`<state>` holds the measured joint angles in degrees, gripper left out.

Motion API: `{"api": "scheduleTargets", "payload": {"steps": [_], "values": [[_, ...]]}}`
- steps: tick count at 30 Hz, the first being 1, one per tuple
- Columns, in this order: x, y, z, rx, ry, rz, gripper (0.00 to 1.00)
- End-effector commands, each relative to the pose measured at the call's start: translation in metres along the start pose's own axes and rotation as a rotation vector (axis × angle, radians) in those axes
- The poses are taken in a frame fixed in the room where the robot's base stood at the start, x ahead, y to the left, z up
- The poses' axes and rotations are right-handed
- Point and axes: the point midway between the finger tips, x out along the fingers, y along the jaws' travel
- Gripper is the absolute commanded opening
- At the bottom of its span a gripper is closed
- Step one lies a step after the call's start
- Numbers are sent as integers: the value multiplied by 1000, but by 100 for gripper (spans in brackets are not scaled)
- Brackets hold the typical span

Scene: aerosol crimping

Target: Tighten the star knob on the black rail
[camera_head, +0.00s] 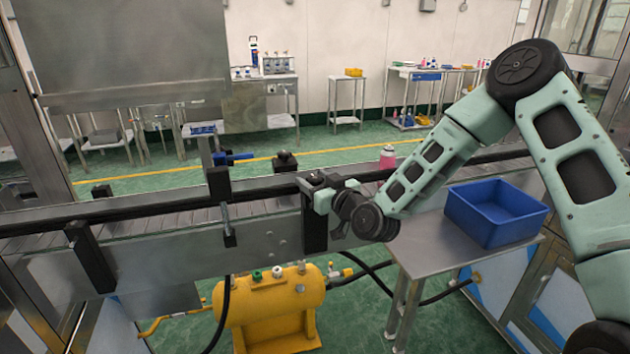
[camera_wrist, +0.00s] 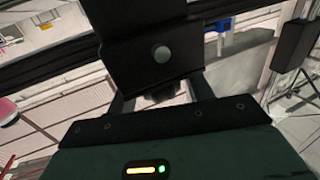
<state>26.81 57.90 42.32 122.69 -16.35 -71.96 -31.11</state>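The black rail (camera_head: 130,207) runs along the near side of the conveyor. My gripper (camera_head: 318,190) is at a black upright bracket (camera_head: 315,232) on this rail. In the wrist view a black plate (camera_wrist: 155,25) with a grey round bolt head (camera_wrist: 161,54) fills the upper middle. My gripper's two fingers (camera_wrist: 163,92) stand apart below it, with a dark part between them that may be the star knob. The fingertips are hidden behind the plate, so I cannot tell whether they touch the knob. No star shape is clearly visible.
A blue part (camera_head: 232,157) and a black knob-like part (camera_head: 285,160) are on the conveyor's far side. A pink can (camera_head: 387,157) stands on the belt. A blue bin (camera_head: 495,212) sits on a metal side table (camera_head: 420,262). A yellow tank (camera_head: 270,298) is below the conveyor.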

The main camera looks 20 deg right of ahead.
Motion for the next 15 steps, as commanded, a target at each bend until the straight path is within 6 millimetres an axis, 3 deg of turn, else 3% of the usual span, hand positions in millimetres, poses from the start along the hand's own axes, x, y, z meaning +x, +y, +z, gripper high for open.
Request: {"api": "scheduleTargets", "payload": {"steps": [1,3,4,15], "values": [[0,0,0,0,0,0,36],[0,0,0,0,0,0,17],[0,0,0,0,0,0,15],[0,-2,1,2,1,99,15]]}}
